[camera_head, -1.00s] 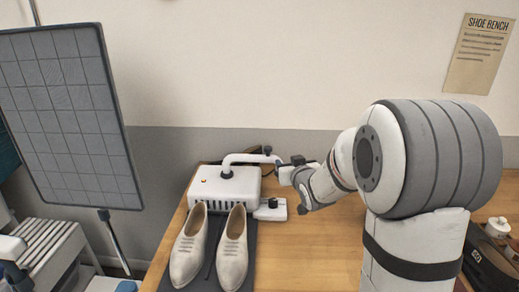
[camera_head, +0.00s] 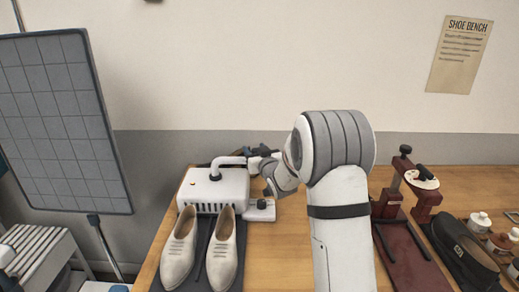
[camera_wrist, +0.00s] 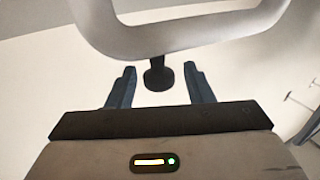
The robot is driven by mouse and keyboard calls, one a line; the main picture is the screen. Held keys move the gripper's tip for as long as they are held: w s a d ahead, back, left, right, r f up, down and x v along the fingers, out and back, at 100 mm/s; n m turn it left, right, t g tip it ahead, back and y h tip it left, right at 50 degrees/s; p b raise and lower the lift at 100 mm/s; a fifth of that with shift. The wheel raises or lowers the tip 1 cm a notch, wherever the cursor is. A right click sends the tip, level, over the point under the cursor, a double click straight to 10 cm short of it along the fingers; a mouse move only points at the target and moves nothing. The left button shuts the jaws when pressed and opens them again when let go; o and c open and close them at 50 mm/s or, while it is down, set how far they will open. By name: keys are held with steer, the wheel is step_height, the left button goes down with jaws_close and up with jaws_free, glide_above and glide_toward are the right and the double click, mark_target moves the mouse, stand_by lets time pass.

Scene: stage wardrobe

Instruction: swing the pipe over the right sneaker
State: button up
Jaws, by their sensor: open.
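The white bent pipe (camera_head: 229,160) rises from a dark collar on top of a white box (camera_head: 228,184) and points right, away from the sneakers. The right sneaker (camera_head: 222,253), pale with laces, stands beside the left sneaker (camera_head: 179,250) in front of the box. My gripper (camera_head: 255,155) is at the pipe's right end and hides it in the head view. In the wrist view my gripper (camera_wrist: 160,88) has its dark fingers apart. A black knob (camera_wrist: 158,76) lies between them, below the white pipe (camera_wrist: 180,38); finger contact is unclear.
The sneakers stand on a dark mat (camera_head: 193,278) on the wooden bench (camera_head: 285,240). A small white block (camera_head: 260,211) is right of the box. A dark red stand (camera_head: 405,250) and a black shoe (camera_head: 463,250) are further right. A grey gridded panel (camera_head: 62,120) stands left.

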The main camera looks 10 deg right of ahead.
steer(key=shift+c, duration=0.4)
jaws_close()
